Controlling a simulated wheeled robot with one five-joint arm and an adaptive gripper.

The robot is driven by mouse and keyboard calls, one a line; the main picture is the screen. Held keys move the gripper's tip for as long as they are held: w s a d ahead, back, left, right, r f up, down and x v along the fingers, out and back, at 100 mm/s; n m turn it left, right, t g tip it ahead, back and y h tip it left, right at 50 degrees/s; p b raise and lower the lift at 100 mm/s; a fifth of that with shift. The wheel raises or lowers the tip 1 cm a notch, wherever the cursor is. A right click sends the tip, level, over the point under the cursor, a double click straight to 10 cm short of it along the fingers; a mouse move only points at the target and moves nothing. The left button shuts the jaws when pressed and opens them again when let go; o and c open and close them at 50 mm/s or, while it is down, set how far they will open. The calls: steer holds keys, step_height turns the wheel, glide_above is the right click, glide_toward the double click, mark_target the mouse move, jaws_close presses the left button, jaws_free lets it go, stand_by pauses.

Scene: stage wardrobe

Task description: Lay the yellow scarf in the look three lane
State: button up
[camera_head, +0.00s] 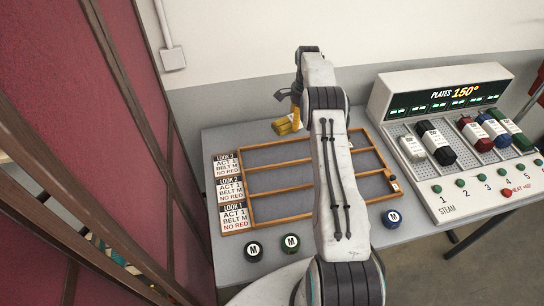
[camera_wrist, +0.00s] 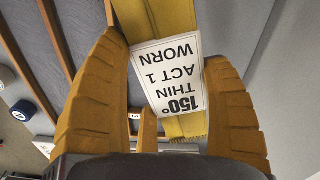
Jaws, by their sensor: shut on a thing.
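The yellow scarf (camera_head: 283,126) is folded small on the grey table behind the wooden lane rack. In the wrist view the yellow scarf (camera_wrist: 155,22) carries a white tag reading "150° THIN ACT 1 WORN". My gripper (camera_head: 295,118) is shut on it, with its orange fingers on both sides in the wrist view (camera_wrist: 168,95). The look three lane (camera_head: 272,155) is the back lane of the rack, beside the "LOOK 3" card (camera_head: 227,163). Its visible left part is bare. My arm hides part of the rack.
Cards for looks 2 and 1 stand below. Dark rolls marked M (camera_head: 254,250) (camera_head: 290,243) and a blue one (camera_head: 392,218) lie in front of the rack. A steam plate machine (camera_head: 440,100) with several coloured items stands at right. A red panel (camera_head: 75,80) is at left.

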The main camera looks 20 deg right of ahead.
steer(key=shift+a+m, duration=0.1)
steer(key=shift+m, duration=1.6)
steer(key=b, duration=0.7)
glide_above(272, 159)
steer(key=d, duration=0.2)
step_height(272, 159, down, 6)
steer(key=shift+w+a+f, duration=0.1)
steer(key=shift+a+f, duration=0.05)
steer(key=shift+f, duration=0.05)
steer(key=shift+a+f+b, duration=0.3)
steer(key=shift+a+b, duration=0.2)
steer(key=shift+a, duration=0.2)
steer(key=shift+f+b, duration=1.05)
steer(key=shift+f, duration=0.95)
steer(key=shift+f, duration=0.2)
steer(key=o, duration=1.2)
steer(key=shift+r, duration=0.1)
steer(key=shift+r, duration=0.1)
